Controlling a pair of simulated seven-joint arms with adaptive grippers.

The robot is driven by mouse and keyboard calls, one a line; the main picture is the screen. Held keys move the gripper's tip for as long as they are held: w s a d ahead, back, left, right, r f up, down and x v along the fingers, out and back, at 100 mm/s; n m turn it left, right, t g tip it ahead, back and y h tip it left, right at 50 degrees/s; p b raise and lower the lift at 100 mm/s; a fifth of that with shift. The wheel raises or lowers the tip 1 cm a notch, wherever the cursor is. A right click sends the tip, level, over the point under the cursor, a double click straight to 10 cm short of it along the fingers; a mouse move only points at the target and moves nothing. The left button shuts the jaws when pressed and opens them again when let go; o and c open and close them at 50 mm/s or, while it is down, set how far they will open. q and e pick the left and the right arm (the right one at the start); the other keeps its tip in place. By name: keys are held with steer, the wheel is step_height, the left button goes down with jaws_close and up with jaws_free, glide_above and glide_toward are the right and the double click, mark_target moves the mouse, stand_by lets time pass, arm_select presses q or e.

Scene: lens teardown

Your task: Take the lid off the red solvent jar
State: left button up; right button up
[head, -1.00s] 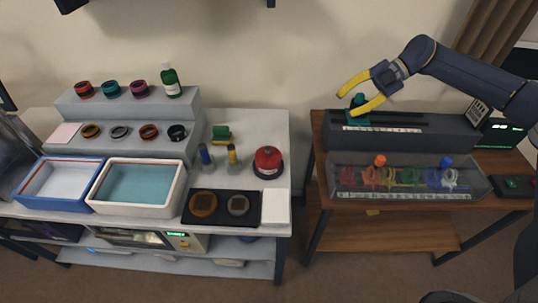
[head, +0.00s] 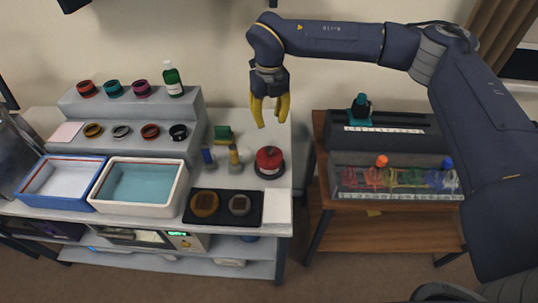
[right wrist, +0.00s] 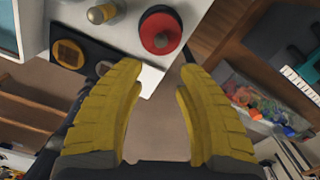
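The red solvent jar (head: 268,162) stands upright on the right side of the white table, with its red lid and a small knob on top. It also shows in the right wrist view (right wrist: 160,32), ahead of the fingertips and apart from them. My right gripper (head: 270,122) points down above and behind the jar in the head view, with its two yellow fingers apart. In the right wrist view the gripper (right wrist: 156,85) is open with nothing between its fingers. My left gripper is not in view.
A blue bottle (head: 208,157) and a yellow one (head: 234,156) stand just left of the jar. A black tray (head: 250,205) with two round parts lies in front. A gap separates the table from the wooden stand (head: 390,235).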

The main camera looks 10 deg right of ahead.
mark_target(270, 149)
step_height(270, 149, down, 15)
steer(key=shift+w+f, duration=0.1)
stand_by(0.8)
steer(key=shift+c, duration=0.3)
jaws_close()
